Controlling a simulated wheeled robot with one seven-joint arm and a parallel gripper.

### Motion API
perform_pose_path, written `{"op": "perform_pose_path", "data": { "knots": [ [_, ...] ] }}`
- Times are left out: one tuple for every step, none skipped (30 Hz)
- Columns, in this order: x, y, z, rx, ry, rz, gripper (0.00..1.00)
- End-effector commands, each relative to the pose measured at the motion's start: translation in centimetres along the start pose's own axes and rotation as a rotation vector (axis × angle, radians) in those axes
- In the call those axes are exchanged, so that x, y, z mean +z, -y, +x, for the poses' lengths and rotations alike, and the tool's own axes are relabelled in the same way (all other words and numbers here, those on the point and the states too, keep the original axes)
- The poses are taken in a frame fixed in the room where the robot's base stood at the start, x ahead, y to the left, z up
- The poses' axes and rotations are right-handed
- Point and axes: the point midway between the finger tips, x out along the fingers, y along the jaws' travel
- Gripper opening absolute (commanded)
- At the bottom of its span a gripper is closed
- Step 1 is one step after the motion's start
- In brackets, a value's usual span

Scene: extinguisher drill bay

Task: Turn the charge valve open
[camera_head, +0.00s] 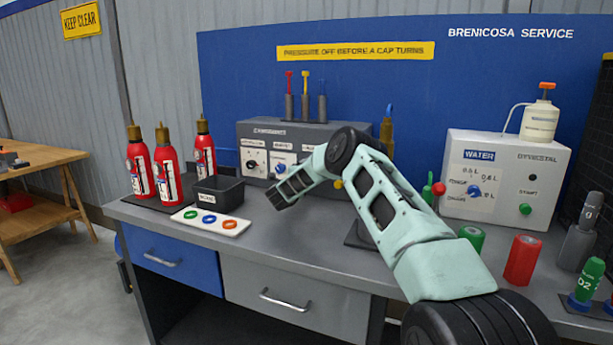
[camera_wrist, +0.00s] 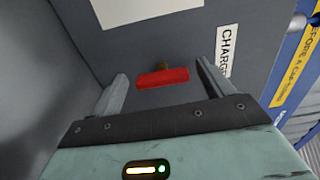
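The handle lies nearly level in that picture. Beside it is a white label (camera_wrist: 228,52) with "CHARG" readable. My gripper (camera_wrist: 162,69) is open, with one finger on each side of the red handle and a gap at both ends. I see no contact. In the head view my arm reaches to the grey console (camera_head: 262,131) at the back of the bench, and I cannot make out the valve clearly there.
Red extinguishers (camera_head: 165,172) stand at the left of the bench. A black bin (camera_head: 219,192) and a white tray with coloured rings (camera_head: 232,227) are left of my arm. A water unit (camera_head: 532,180) stands at the right; green and red cylinders (camera_head: 521,262) are in front.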

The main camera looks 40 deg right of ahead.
Motion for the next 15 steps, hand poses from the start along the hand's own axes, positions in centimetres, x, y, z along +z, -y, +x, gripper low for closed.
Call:
{"op": "perform_pose_path", "data": {
  "knots": [
    [0.0, 0.1, 0.0, -0.001, 0.000, 0.001, 0.80],
    [0.0, 0.1, 0.0, -0.001, -0.001, 0.001, 0.80],
    [0.0, 0.1, 0.1, -0.001, -0.001, 0.001, 0.80],
    [0.0, 0.1, 0.1, -0.001, -0.001, 0.002, 0.80],
    [0.0, 0.1, 0.0, -0.002, -0.001, 0.002, 0.80],
    [0.0, 0.1, 0.0, -0.002, -0.001, 0.002, 0.80],
    [0.0, 0.1, -0.1, -0.001, 0.000, 0.002, 0.80],
    [0.0, 0.1, -0.3, -0.001, 0.000, 0.002, 0.80],
    [0.0, 0.1, -0.6, -0.001, 0.001, 0.002, 0.80],
    [0.1, 0.1, -0.9, -0.001, 0.001, 0.002, 0.80],
    [0.1, 0.1, -1.2, -0.001, 0.001, 0.001, 0.80],
    [0.1, 0.1, -1.8, -0.001, 0.002, 0.001, 0.80],
    [0.1, 0.1, -2.4, -0.001, 0.002, 0.001, 0.80],
    [0.1, 0.1, -2.9, -0.002, 0.003, 0.001, 0.80],
    [0.1, 0.1, -3.9, -0.001, 0.005, 0.000, 0.80]
  ]
}}
